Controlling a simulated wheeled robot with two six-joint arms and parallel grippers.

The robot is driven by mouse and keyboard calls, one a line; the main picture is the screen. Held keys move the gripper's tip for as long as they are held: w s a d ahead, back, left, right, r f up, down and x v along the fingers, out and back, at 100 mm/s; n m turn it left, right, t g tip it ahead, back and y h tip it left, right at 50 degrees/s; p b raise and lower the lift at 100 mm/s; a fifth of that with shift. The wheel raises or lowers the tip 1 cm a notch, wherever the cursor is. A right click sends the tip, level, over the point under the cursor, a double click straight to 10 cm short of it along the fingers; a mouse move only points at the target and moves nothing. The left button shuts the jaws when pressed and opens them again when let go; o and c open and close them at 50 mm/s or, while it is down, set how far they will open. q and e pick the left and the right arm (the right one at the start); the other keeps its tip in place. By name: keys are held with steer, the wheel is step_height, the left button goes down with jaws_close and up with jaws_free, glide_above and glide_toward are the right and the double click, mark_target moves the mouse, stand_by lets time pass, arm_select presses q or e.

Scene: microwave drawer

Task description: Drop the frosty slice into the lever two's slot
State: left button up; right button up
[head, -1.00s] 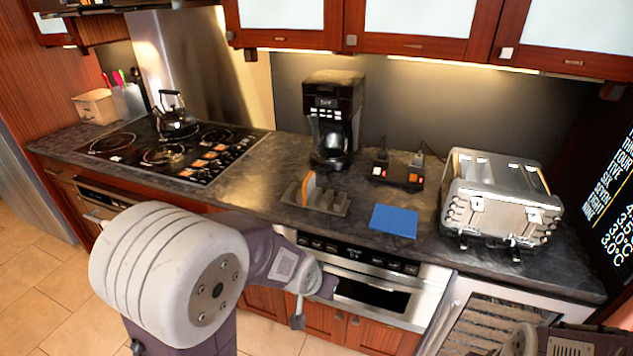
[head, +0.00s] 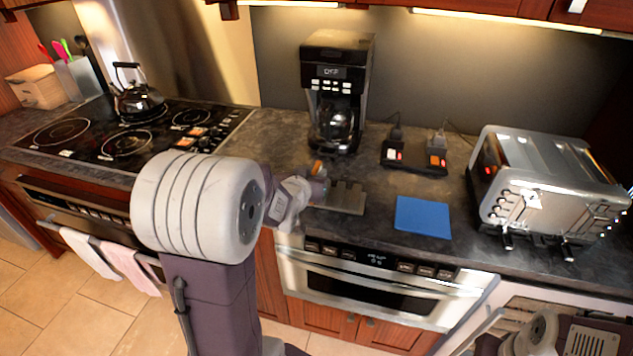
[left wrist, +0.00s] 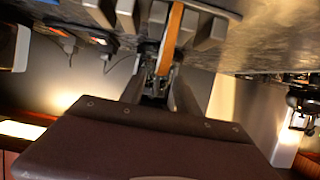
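The slice (head: 318,166) shows as an orange-brown edge standing in the grey slotted rack (head: 346,197) on the counter. In the left wrist view the slice (left wrist: 172,40) stands upright between the rack's prongs (left wrist: 205,28), its end at my gripper. My left gripper (head: 318,186) is at the rack's left end; in the left wrist view its dark fingers (left wrist: 158,80) are right at the slice. I cannot tell whether they touch it. The silver toaster (head: 545,175) stands on the right, levers and knobs facing front; its slots are hard to see. My right gripper is out of view.
A blue mat (head: 423,217) lies between rack and toaster. A switch box (head: 414,157) with plugs and a coffee maker (head: 336,90) stand behind. The cooktop (head: 130,135) with a kettle (head: 135,98) is left. An oven (head: 385,285) is below the counter.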

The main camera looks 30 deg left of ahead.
mark_target(316, 169)
arm_select(q)
steer(key=shift+w+a+f, duration=0.15)
steer(key=shift+w+f, duration=0.05)
steer(key=shift+w, duration=0.1)
steer(key=x, duration=0.5)
steer(key=shift+r, duration=0.15)
steer(key=shift+s, duration=0.1)
steer(key=shift+s+r, duration=0.15)
steer(key=c, duration=0.4)
jaws_close()
